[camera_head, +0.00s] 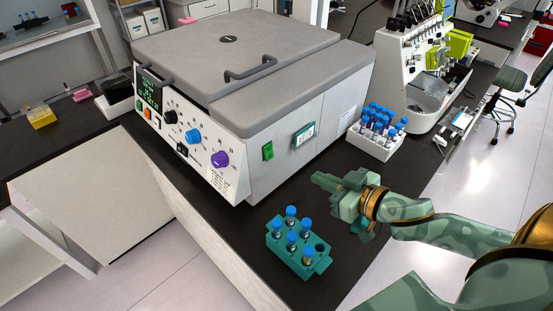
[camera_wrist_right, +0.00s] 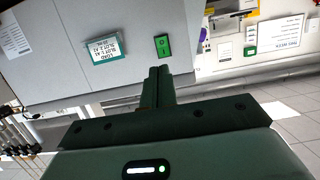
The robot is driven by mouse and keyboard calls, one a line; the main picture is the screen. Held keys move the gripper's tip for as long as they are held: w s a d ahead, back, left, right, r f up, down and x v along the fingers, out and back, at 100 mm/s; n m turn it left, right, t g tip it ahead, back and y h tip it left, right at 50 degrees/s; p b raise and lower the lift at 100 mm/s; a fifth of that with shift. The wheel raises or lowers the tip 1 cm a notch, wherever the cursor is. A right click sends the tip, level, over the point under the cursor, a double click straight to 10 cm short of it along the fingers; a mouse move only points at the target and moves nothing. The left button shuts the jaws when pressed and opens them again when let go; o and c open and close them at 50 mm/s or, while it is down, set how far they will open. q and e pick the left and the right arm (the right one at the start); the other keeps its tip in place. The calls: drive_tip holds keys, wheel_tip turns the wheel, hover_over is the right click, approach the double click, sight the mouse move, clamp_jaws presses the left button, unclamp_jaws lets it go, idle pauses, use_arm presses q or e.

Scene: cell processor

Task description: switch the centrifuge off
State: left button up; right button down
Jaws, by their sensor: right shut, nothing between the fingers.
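The centrifuge (camera_head: 300,125) is a large grey box with a closed lid (camera_head: 225,50) on the black bench. Its front panel has a display (camera_head: 150,92) lit with green characters, and several knobs. A green rocker switch (camera_head: 268,151) sits on its right side wall. The switch also shows in the right wrist view (camera_wrist_right: 162,46), just beyond my fingertips. My right gripper (camera_head: 318,179) is shut and empty, its fingers pointing left towards that wall, to the right of the switch and apart from it. My left gripper is not in view.
A teal rack (camera_head: 312,268) with several blue-capped tubes stands in front of the centrifuge's side, left of my right gripper. A white rack (camera_head: 375,147) of blue-capped tubes stands behind the gripper. A label (camera_head: 304,134) is on the same wall. Bare black bench lies between.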

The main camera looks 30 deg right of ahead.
sight(270, 158)
drive_tip(key=x, duration=1.4)
drive_tip(key=shift+s+a+r, duration=0.1)
drive_tip(key=shift+a, duration=0.05)
drive_tip(key=shift+a+f+b, duration=0.15)
drive_tip(key=shift+f+b, duration=0.25)
drive_tip(key=shift+b, duration=0.55)
drive_tip(key=shift+r, duration=0.35)
drive_tip(key=shift+p, duration=0.3)
